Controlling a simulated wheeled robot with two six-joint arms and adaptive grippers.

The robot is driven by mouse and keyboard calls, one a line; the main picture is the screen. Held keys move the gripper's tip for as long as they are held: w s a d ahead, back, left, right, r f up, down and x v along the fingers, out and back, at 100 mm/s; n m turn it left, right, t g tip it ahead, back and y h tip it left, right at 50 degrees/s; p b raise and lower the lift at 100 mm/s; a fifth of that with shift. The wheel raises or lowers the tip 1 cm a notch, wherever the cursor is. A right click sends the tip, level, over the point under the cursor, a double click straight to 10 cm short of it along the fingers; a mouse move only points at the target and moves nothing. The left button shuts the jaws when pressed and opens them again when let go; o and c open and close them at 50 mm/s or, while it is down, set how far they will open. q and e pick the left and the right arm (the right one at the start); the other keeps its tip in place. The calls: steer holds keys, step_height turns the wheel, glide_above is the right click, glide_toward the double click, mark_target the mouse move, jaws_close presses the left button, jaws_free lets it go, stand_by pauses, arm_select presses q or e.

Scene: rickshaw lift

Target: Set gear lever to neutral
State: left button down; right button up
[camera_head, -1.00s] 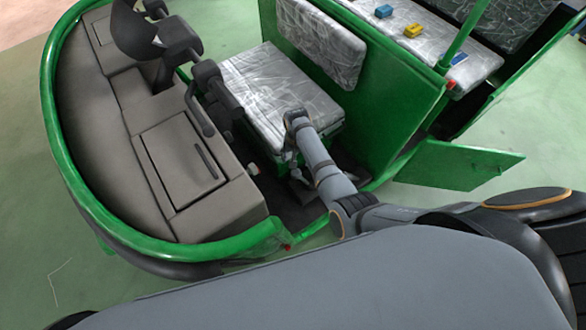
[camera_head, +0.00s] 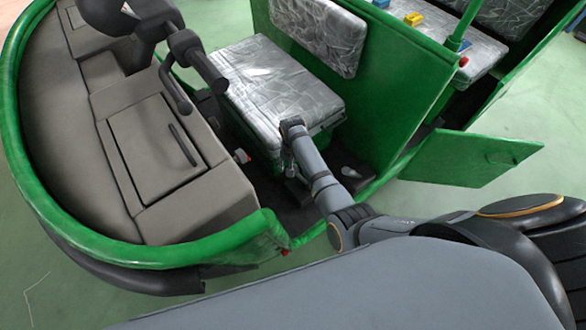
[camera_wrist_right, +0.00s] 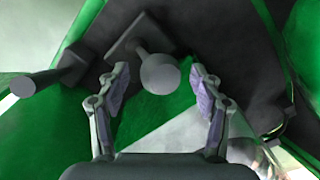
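In the right wrist view a grey lever with a round knob (camera_wrist_right: 160,73) rises from a square dark base (camera_wrist_right: 143,32). It looks like the gear lever. My right gripper (camera_wrist_right: 160,80) is open, one finger on each side of the knob, with visible gaps at both sides. I cannot tell how deep the knob sits between the fingers. A second thin rod lever (camera_wrist_right: 40,80) with a rounded end is outside the left finger. In the head view my right arm reaches down beside the driver's seat (camera_head: 275,85), and the gripper there is small and dark. My left gripper is out of view.
The green rickshaw front panel (camera_head: 160,240) curves around the cab at left. The handlebar (camera_head: 195,60) and grey dashboard (camera_head: 160,150) are left of the seat. A green side wall (camera_head: 400,80) and open flap (camera_head: 470,158) are at right. Small blocks (camera_head: 413,19) lie behind.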

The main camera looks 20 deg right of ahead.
jaws_close()
steer(key=w+d+r+g+y+b, duration=0.1)
steer(key=w+d+y+b, duration=0.1)
steer(key=d, duration=0.8)
steer(key=shift+w+r+y, duration=0.3)
steer(key=shift+w+y, duration=0.45)
steer(key=shift+y, duration=0.15)
steer(key=shift+o, duration=0.2)
jaws_free()
